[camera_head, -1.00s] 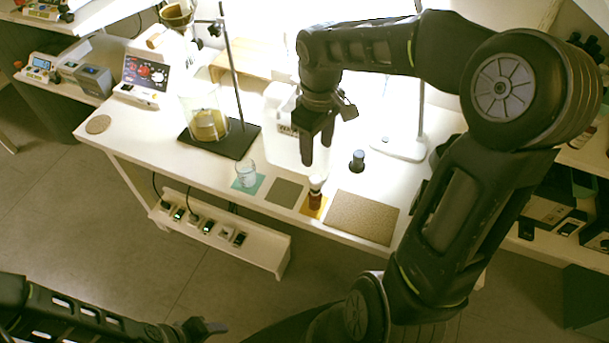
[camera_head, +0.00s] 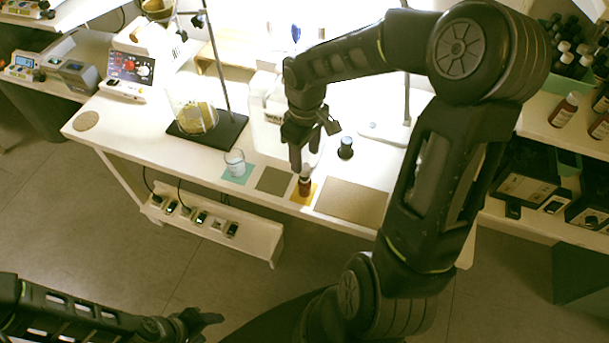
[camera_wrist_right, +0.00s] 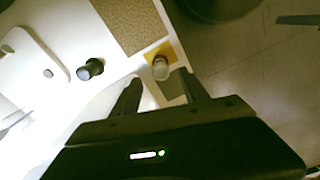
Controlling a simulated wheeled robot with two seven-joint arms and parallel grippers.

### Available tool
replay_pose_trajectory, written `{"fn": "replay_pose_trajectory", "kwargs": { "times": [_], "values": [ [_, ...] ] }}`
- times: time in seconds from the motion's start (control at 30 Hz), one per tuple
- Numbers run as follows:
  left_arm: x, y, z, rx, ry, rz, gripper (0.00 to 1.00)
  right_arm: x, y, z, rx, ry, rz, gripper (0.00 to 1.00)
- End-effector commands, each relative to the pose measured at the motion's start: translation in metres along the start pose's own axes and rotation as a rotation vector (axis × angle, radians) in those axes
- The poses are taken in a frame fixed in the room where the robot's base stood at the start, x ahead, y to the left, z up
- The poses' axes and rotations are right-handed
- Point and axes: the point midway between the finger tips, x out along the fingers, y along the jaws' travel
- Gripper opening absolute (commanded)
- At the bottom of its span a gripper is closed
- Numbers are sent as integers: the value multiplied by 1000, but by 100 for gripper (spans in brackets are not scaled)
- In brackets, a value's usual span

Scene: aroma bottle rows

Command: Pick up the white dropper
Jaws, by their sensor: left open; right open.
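The white dropper shows in the right wrist view as a pale round top (camera_wrist_right: 161,70) on a bottle that stands on a yellow square (camera_wrist_right: 158,52). In the head view the brown bottle (camera_head: 304,187) stands on the yellow mat (camera_head: 297,199), and my right gripper's fingers hide most of its top. My right gripper (camera_head: 301,163) points down just above the bottle. In the wrist view its two fingers (camera_wrist_right: 160,92) are apart, with the white top just beyond their tips. My left gripper (camera_head: 207,322) is low at the left, over the floor and away from the table.
A dark-capped bottle (camera_head: 345,148) stands right of my right gripper. A glass beaker (camera_head: 235,163) stands on a green mat (camera_head: 236,178) to the left. A dark grey mat (camera_head: 274,180) and a brown mat (camera_head: 352,202) flank the bottle. A stand base (camera_head: 217,136) is behind.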

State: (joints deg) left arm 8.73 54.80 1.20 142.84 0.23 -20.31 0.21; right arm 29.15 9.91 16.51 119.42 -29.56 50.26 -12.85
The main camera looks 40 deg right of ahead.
Motion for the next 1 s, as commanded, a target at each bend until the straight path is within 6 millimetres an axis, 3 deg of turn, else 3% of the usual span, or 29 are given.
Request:
{"fn": "replay_pose_trajectory", "kwargs": {
  "times": [0.27, 0.6, 1.0],
  "values": [
    [-2, 1, 0, 0, -1, 0, 54, 5, -1, 1, 0, -3, -2, 53],
    [-8, 2, 1, -2, -3, -3, 54, 49, -2, 0, -1, -2, -2, 53],
    [-8, 2, 1, -2, -3, -3, 54, 52, -1, 0, -1, -1, 0, 53]
  ]
}}
